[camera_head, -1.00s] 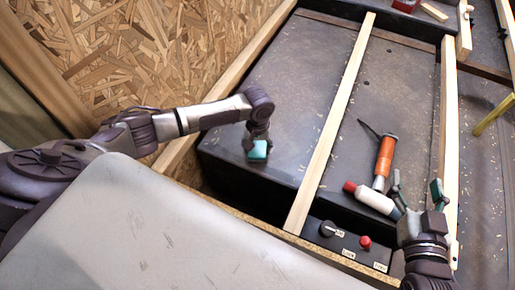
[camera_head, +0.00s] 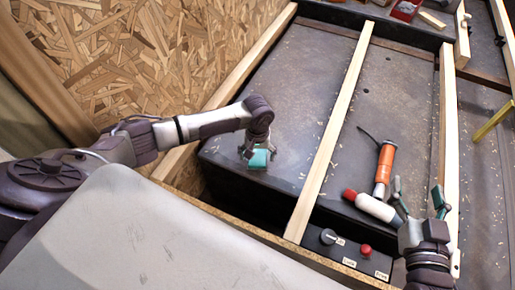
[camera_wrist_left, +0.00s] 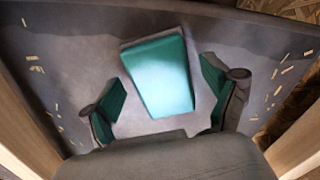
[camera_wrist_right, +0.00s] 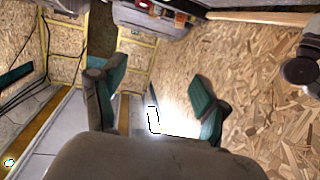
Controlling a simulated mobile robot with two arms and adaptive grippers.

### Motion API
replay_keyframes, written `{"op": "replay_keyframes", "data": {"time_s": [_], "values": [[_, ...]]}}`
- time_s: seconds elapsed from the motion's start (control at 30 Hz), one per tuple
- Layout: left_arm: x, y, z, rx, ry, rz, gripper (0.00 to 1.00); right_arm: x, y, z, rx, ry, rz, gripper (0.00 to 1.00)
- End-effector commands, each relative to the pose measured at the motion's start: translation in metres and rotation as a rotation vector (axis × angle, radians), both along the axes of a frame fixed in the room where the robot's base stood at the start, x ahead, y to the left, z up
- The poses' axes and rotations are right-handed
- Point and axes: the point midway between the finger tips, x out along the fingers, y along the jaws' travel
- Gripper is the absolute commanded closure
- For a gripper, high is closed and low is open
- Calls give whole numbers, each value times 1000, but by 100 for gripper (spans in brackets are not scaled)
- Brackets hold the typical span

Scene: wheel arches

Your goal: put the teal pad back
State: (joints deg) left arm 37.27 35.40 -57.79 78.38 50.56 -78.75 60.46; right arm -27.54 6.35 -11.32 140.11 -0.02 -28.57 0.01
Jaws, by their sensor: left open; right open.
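The teal pad (camera_head: 258,160) lies flat on the dark grey panel (camera_head: 275,110), near its front left corner. In the left wrist view the pad (camera_wrist_left: 160,76) is a rounded teal block with a pale grey edge along its left side. My left gripper (camera_head: 258,150) is open just above it. In that wrist view its two teal-lined fingers stand on either side of the pad's near end, with gaps on both sides. My right gripper (camera_head: 420,196) is open and empty at the lower right, beside the white bottle with a red cap (camera_head: 372,206).
A pale wooden strip (camera_head: 335,125) divides the panel. The OSB wall (camera_head: 150,50) stands at left. The panel behind the pad is clear.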

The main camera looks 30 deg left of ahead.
Motion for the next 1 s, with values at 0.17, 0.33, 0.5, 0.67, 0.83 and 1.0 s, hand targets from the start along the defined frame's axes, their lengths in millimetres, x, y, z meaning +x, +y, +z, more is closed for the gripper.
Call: {"op": "replay_keyframes", "data": {"time_s": [0.17, 0.33, 0.5, 0.67, 0.83, 1.0], "values": [[0, 0, 17, 0, -1, 0, 13, -7, -5, -21, -34, 137, -8, 26], [1, 0, 41, 0, -1, 1, 13, -27, -15, -55, -86, 357, -22, 26], [1, 0, 64, -1, -2, 1, 13, -55, -28, -84, -135, 571, -38, 26], [0, 0, 86, -1, 0, 0, 13, -87, -39, -105, -177, 765, -51, 26], [1, 0, 105, -1, 0, 1, 13, -119, -50, -118, -212, 936, -63, 26], [0, 0, 116, -1, 0, 1, 13, -141, -56, -125, -232, 1040, -70, 26]]}}
